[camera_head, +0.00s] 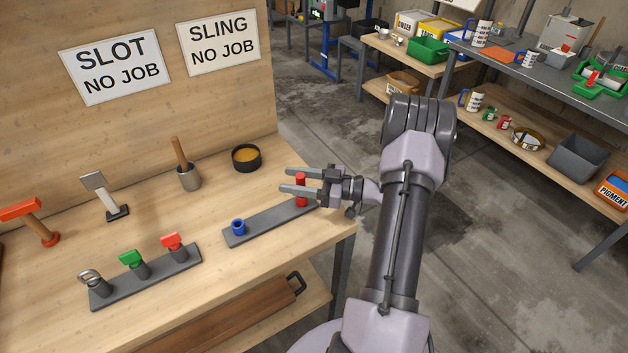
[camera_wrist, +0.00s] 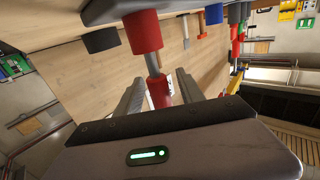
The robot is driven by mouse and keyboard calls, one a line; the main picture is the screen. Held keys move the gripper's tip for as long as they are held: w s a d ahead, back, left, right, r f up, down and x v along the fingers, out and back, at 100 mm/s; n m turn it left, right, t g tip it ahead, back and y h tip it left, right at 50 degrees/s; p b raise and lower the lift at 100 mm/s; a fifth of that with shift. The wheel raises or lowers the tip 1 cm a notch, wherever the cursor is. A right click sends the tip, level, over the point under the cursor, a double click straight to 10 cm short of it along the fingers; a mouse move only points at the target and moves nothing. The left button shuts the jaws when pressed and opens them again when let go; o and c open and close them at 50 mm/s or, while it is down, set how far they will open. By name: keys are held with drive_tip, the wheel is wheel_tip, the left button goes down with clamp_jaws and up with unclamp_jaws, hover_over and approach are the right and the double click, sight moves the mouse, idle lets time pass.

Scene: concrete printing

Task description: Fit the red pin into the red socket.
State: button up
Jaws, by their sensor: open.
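The red socket (camera_head: 301,201) stands on a dark grey bar (camera_head: 270,222) on the wooden bench, at the bar's right end. It shows as a wide red cylinder in the wrist view (camera_wrist: 143,32). The red pin (camera_head: 300,177) stands upright at the socket. In the wrist view its red grip (camera_wrist: 159,92) is between my fingers and its metal shaft (camera_wrist: 152,64) runs to the socket's mouth. Part of the shaft shows outside; how deep it sits I cannot tell. My gripper (camera_head: 288,180) is open, with a finger on either side of the pin's grip.
A blue socket (camera_head: 238,227) is on the same bar. A rack (camera_head: 150,279) with green, red and ring-topped pieces stands at front left. The bench's right edge is close.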

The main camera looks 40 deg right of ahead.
drive_tip(key=p+v, duration=0.4)
drive_tip(key=v, duration=1.3)
drive_tip(key=w+d+r+m+t+h, duration=0.15)
drive_tip(key=w+r+h, duration=0.25)
drive_tip(key=w+r, duration=0.5)
drive_tip(key=w+d+r+m+h, duration=0.25)
drive_tip(key=w+r+h, duration=0.35)
drive_tip(key=w, duration=0.5)
drive_tip(key=w+a+r+m+g+h, duration=0.3)
drive_tip(key=a+r+m+h, duration=0.2)
drive_tip(key=a+r, duration=0.55)
drive_tip(key=s+a+f+m+g+y, duration=0.1)
drive_tip(key=s+a+f+g+y, duration=0.1)
drive_tip(key=s+a, duration=1.2)
drive_tip(key=s+a+f+m+g+y, duration=0.1)
drive_tip(key=s+a+f+g+y, duration=0.2)
drive_tip(key=s+a, duration=1.1)
drive_tip(key=a+g+y, duration=0.2)
drive_tip(key=a, duration=0.2)
drive_tip(key=shift+a+g, duration=0.25)
drive_tip(key=shift+g, duration=0.1)
